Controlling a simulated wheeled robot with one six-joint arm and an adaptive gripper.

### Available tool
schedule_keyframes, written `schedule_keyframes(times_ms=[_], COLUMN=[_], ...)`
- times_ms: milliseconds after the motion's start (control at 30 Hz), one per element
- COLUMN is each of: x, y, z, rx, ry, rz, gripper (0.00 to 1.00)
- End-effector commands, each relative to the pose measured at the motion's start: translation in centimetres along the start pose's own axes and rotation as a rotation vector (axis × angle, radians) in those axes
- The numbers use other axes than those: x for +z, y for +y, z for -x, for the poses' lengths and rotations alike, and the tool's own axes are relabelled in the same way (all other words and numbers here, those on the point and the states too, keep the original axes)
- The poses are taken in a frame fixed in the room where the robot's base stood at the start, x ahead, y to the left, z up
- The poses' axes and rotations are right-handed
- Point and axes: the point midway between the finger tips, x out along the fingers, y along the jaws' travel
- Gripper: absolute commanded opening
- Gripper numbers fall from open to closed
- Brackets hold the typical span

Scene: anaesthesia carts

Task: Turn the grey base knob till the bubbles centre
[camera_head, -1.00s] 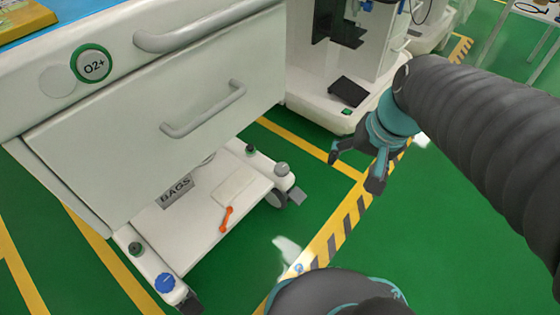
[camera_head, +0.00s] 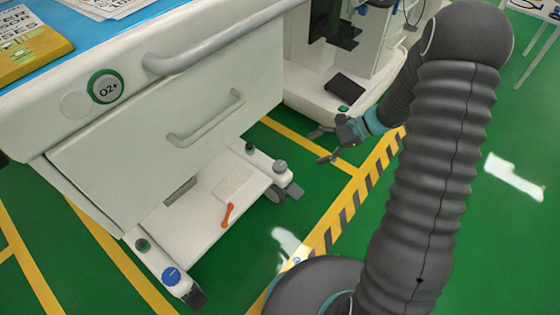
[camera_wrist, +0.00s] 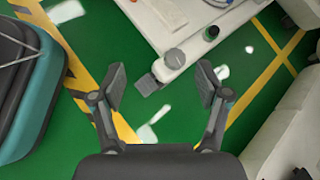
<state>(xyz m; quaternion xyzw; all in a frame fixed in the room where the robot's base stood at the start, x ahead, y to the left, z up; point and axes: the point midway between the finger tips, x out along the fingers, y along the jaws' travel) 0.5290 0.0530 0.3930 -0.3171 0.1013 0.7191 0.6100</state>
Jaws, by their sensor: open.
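The grey base knob (camera_head: 280,167) sits on the far right corner of the cart's low white base (camera_head: 190,232), above a caster. In the wrist view the grey knob (camera_wrist: 175,58) lies ahead of the fingers, slightly right of centre. My gripper (camera_head: 320,147) is open and empty, to the right of the knob and apart from it, its fingers pointing left. In the wrist view the two fingers (camera_wrist: 161,84) are spread wide. No level bubbles can be made out.
Other base knobs are a dark green one (camera_head: 249,149), another green one (camera_head: 143,244) and a blue one (camera_head: 171,276). An orange tool (camera_head: 228,214) lies on the base. Drawer handles (camera_head: 208,120) jut out above. A second cart (camera_head: 325,95) stands behind. Green floor is open at right.

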Motion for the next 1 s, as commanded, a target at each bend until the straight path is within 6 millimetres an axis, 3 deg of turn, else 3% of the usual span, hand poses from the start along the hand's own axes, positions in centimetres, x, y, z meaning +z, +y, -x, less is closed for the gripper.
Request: schedule_keyframes(times_ms=[200, 400, 667, 1000], x=[-5.7, -8.9, -9.7, -8.7], y=[-0.6, -0.5, -0.7, -1.8], z=[-2.7, -4.2, -5.8, -11.4], rx=[-0.102, -0.164, -0.182, -0.178], ry=[-0.123, -0.185, -0.204, -0.203], rz=[-0.228, -0.349, -0.384, -0.381], gripper=[0.75, 0.75, 0.75, 0.75])
